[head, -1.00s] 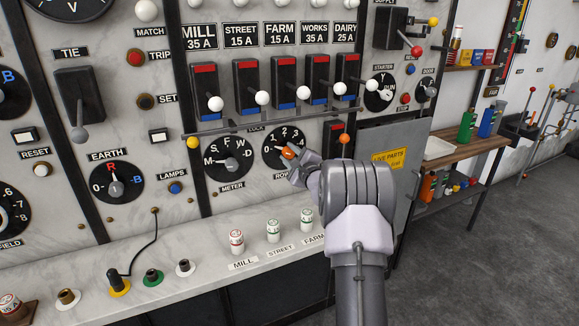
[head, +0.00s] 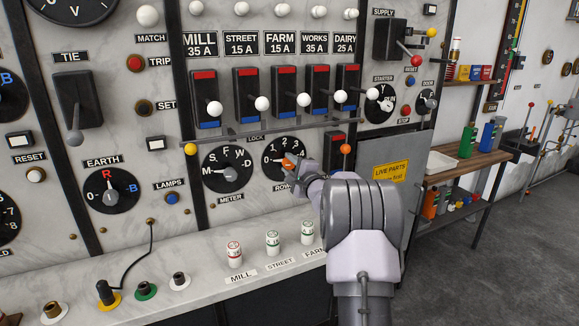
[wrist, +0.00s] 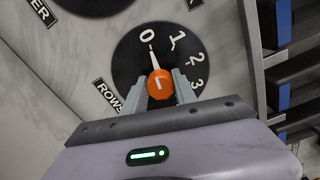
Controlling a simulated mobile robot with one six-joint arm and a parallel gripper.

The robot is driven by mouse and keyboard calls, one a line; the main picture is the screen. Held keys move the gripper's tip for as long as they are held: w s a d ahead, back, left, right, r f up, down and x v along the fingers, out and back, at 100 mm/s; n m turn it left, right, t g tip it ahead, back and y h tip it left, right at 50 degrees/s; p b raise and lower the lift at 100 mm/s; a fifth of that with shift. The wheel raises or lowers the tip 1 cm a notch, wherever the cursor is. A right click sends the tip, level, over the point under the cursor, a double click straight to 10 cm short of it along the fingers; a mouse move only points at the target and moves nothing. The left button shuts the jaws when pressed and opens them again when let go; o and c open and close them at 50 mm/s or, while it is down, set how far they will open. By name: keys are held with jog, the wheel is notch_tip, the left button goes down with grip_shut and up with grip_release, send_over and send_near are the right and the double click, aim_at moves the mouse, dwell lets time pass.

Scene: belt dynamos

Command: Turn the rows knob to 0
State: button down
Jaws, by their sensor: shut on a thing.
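The rows knob has an orange grip (wrist: 160,84) with a white pointer on a black dial (wrist: 128,62) in the wrist view. The dial is marked 0, 1, 2, 3. The pointer lies at or very near the 0. My gripper (wrist: 162,88) is shut on the orange grip, one finger on each side. In the head view the rows dial (head: 270,148) is on the marble panel, partly hidden by my gripper (head: 293,165). The ROWS label is partly covered there.
The meter dial (head: 226,170) is just left of the rows dial. A row of breaker levers with white balls (head: 262,103) is above. An orange-balled lever (head: 345,149) is close on the right. Small posts (head: 273,240) stand on the ledge below.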

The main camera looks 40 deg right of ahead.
jog(key=c, duration=1)
grip_release()
jog(key=p+v, duration=0.2)
jog(key=v, duration=1.5)
jog(key=shift+s+p, duration=0.25)
jog(key=shift+p, duration=0.15)
